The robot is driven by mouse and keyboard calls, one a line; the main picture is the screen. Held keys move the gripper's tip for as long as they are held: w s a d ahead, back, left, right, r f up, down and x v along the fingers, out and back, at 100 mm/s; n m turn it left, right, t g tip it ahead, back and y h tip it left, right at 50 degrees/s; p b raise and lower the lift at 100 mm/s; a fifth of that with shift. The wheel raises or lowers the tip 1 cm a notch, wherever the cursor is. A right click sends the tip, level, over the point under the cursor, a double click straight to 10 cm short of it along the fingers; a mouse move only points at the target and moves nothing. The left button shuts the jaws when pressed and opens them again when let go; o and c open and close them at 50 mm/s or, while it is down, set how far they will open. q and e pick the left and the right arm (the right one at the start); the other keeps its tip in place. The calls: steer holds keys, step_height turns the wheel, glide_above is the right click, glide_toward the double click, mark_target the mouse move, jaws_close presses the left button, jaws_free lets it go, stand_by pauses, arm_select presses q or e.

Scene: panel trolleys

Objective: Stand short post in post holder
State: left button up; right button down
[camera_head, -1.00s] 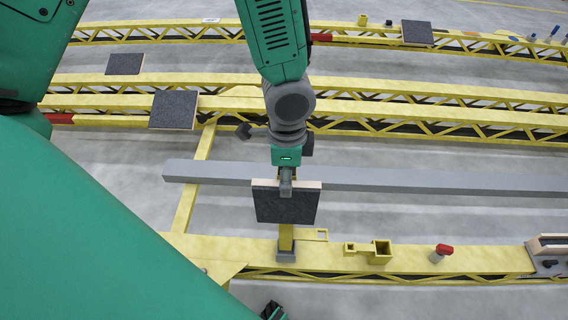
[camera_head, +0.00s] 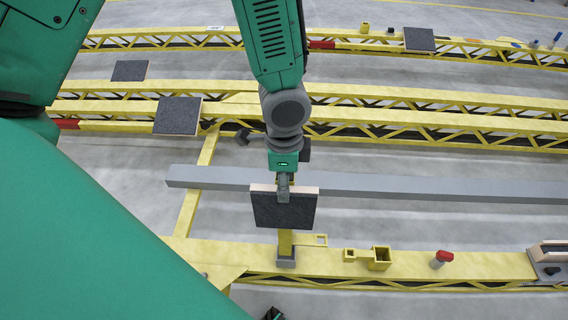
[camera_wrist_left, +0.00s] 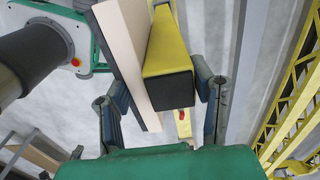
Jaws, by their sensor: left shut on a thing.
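The short post is yellow, with a black end in the left wrist view (camera_wrist_left: 167,88). It hangs upright below my left gripper (camera_head: 285,193), which is shut on it. A dark square panel with a pale wooden edge (camera_head: 284,210) is at the post's upper part and hides much of it. The post's yellow lower part (camera_head: 286,240) ends in a grey foot (camera_head: 286,257) over the front yellow beam; I cannot tell whether it touches. A square yellow socket (camera_head: 380,258), open at the top, looks like the post holder, right of the post.
A long grey bar (camera_head: 420,188) crosses behind the post. A smaller yellow socket (camera_head: 349,255) and a red-topped knob (camera_head: 442,259) are on the front beam (camera_head: 470,264). Yellow truss beams with dark panels (camera_head: 178,115) lie farther back.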

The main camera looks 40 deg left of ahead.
arm_select(q)
steer(key=shift+p, duration=0.35)
arm_select(e)
steer(key=shift+r, duration=0.3)
stand_by(0.4)
arm_select(q)
steer(key=shift+a+p, duration=0.25)
steer(key=shift+p, duration=0.05)
arm_select(e)
steer(key=shift+a+r, duration=0.3)
steer(key=shift+r, duration=0.1)
arm_select(q)
steer(key=shift+d+f, duration=0.1)
steer(key=shift+d, duration=0.15)
arm_select(e)
steer(key=shift+d+f, duration=0.15)
steer(key=shift+d, duration=0.05)
